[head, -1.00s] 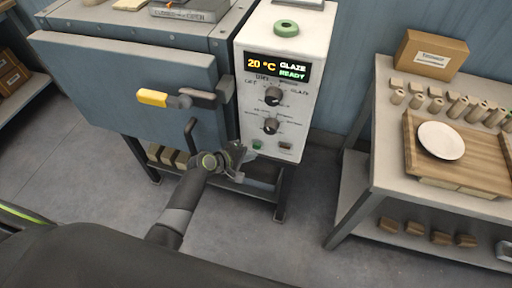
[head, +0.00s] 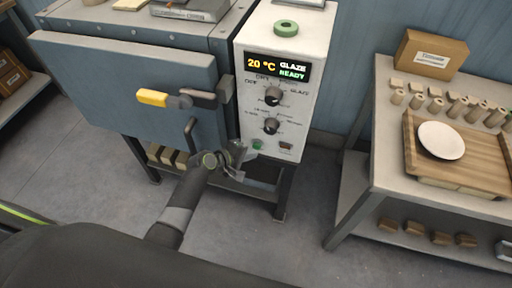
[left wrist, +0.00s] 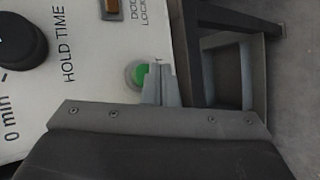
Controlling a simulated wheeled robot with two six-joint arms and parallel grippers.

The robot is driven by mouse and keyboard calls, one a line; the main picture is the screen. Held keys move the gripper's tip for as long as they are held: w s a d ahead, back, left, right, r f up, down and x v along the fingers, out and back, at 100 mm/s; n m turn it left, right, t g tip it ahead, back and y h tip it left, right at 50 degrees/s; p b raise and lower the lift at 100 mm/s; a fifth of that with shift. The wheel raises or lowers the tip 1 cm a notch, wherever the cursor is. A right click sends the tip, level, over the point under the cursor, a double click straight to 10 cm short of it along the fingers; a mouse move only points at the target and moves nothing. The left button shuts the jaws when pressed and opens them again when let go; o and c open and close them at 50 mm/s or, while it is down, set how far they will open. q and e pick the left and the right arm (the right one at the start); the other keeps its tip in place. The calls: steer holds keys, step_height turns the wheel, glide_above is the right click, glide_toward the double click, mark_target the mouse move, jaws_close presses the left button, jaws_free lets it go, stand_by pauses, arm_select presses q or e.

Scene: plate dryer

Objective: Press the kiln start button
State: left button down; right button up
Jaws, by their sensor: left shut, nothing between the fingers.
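The kiln's white control panel (head: 304,45) has a display reading 20 °C, GLAZE, READY. The green start button (head: 257,145) is low on the panel, left of a brown door-lock indicator (head: 285,146). My left gripper (head: 246,158) is shut and empty, just below and left of the button. In the left wrist view the green button (left wrist: 140,75) is partly covered by the shut fingertips (left wrist: 160,82); I cannot tell whether they touch it. The kiln door (head: 130,85) appears closed, with a yellow-ended handle (head: 153,97). My right gripper is out of view.
Two black knobs (head: 272,97) sit above the button. A dark handle (head: 191,135) hangs by the door near my left arm. A table (head: 384,150) with a white plate (head: 441,140) on a wooden board stands right. Floor between is free.

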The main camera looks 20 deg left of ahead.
arm_select(q)
steer(key=shift+w, duration=0.3)
steer(key=shift+w, duration=0.45)
stand_by(0.6)
steer(key=shift+s, duration=0.1)
steer(key=shift+s+p, duration=0.35)
steer(key=shift+s, duration=0.45)
steer(key=shift+s, duration=0.1)
steer(key=s+p, duration=0.2)
steer(key=s, duration=0.2)
steer(key=shift+s+a, duration=0.1)
steer(key=shift+s, duration=0.3)
stand_by(0.7)
